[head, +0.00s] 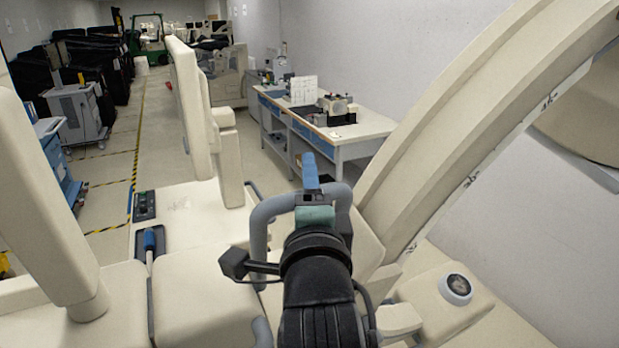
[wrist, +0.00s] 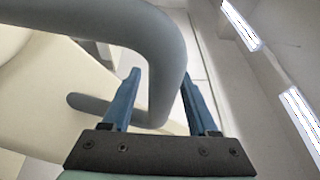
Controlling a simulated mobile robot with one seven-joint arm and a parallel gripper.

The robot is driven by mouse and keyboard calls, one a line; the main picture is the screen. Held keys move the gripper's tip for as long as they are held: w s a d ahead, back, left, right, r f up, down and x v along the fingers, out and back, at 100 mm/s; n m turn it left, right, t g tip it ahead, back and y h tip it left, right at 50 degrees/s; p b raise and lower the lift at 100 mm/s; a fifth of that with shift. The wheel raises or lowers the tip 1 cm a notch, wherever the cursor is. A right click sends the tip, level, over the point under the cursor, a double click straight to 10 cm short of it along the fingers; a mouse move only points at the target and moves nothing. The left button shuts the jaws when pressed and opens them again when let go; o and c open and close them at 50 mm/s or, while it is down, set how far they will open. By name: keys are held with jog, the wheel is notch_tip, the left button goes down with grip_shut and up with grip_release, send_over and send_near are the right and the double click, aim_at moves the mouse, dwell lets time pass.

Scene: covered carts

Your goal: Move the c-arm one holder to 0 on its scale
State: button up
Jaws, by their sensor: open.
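The c-arm (head: 455,100) is a large cream arc rising to the upper right in the head view. Small dark scale marks run along its lower edge, too small to read. A cream holder body (head: 365,240) sits at the arc's foot, partly hidden by my arm. A grey tubular handle (head: 259,238) is beside my gripper (head: 312,170). In the wrist view the handle (wrist: 168,55) bends down between the two blue fingers of my gripper (wrist: 160,82). The fingers are open, one on each side of the tube; I cannot tell whether either touches it.
A round dial (head: 457,288) sits on a cream base at the lower right. A tall cream panel (head: 190,95) and a thick cream post (head: 40,200) stand on the left. A workbench (head: 345,130) is against the wall behind. A taped floor aisle lies at the left.

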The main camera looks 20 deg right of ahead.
jog(key=shift+s, duration=0.1)
grip_shut()
dwell(0.3)
dwell(1.1)
